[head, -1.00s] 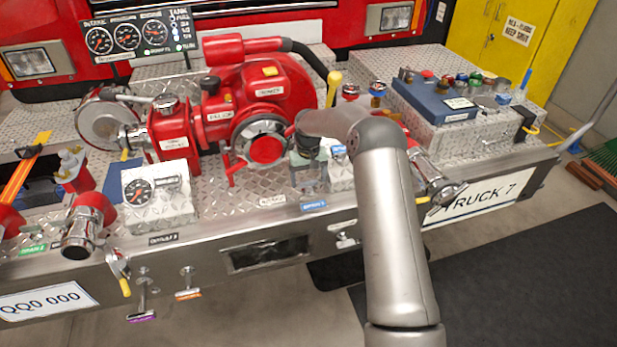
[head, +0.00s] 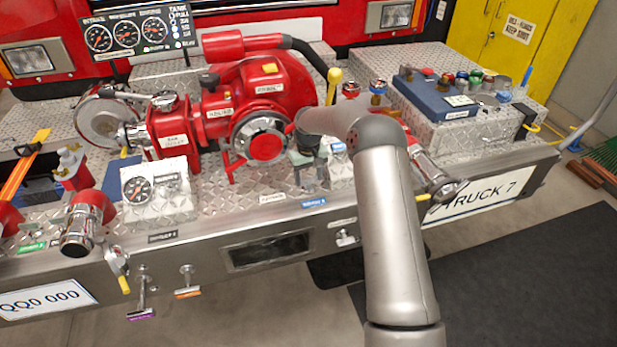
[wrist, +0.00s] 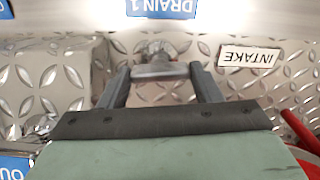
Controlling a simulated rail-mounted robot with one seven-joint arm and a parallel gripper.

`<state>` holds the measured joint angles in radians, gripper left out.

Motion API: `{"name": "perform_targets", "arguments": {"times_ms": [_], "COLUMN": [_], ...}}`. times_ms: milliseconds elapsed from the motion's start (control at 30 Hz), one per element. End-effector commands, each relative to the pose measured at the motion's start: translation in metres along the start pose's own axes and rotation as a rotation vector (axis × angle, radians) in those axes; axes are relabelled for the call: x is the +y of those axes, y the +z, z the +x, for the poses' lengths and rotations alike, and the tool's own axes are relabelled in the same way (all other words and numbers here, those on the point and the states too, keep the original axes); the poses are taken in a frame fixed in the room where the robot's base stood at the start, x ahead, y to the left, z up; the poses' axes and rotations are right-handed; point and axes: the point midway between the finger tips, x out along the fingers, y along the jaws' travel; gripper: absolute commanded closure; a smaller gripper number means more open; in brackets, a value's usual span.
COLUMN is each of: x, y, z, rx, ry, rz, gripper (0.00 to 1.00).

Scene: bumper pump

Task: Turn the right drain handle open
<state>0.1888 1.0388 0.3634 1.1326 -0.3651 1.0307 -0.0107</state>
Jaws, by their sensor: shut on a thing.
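The right drain handle (wrist: 157,71) is a small metal crossbar on a round stem, low over the diamond-plate deck. It shows in the wrist view between the fingertips of my gripper (wrist: 161,73), which is shut on it. The blue DRAIN 1 label (wrist: 162,8) is just beyond it, upside down in that view. In the head view my gripper (head: 312,181) reaches down to the deck behind the DRAIN 1 label (head: 313,202). My arm and gripper largely hide the handle there.
The red pump (head: 262,105) stands left of my gripper. A gauge box (head: 160,192) sits further left. A chrome outlet (head: 432,180) is to the right of my arm. The INTAKE label (wrist: 249,57) lies near the right finger in the wrist view.

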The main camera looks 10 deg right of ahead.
Motion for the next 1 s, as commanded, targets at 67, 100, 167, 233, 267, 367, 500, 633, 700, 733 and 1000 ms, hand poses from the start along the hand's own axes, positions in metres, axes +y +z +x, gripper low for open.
{"name": "perform_targets", "arguments": {"times_ms": [67, 100, 167, 233, 267, 367, 500, 633, 700, 733, 1000], "x": [-0.0002, -0.0002, -0.0001, -0.0001, 0.0000, -0.0001, -0.0002, -0.0001, -0.0001, 0.0000, 0.0000], "y": [-0.0002, -0.0002, -0.0002, -0.0002, -0.0002, -0.0002, -0.0003, -0.0002, -0.0002, -0.0002, -0.0001], "z": [0.0017, 0.0018, 0.0017, 0.0014, 0.0014, 0.0012, 0.0010, 0.0007, 0.0005, 0.0004, -0.0003], "rx": [0.001, 0.001, 0.001, 0.000, 0.000, 0.000, 0.001, 0.001, 0.000, 0.000, 0.000], "ry": [0.000, 0.000, 0.001, 0.001, 0.001, 0.001, 0.000, 0.000, 0.000, 0.000, 0.000], "rz": [-0.054, -0.086, -0.138, -0.203, -0.232, -0.327, -0.460, -0.583, -0.650, -0.678, -0.935], "gripper": [0.65, 0.65, 0.65, 0.65, 0.65, 0.65, 0.65, 0.65, 0.65, 0.65, 0.65]}}
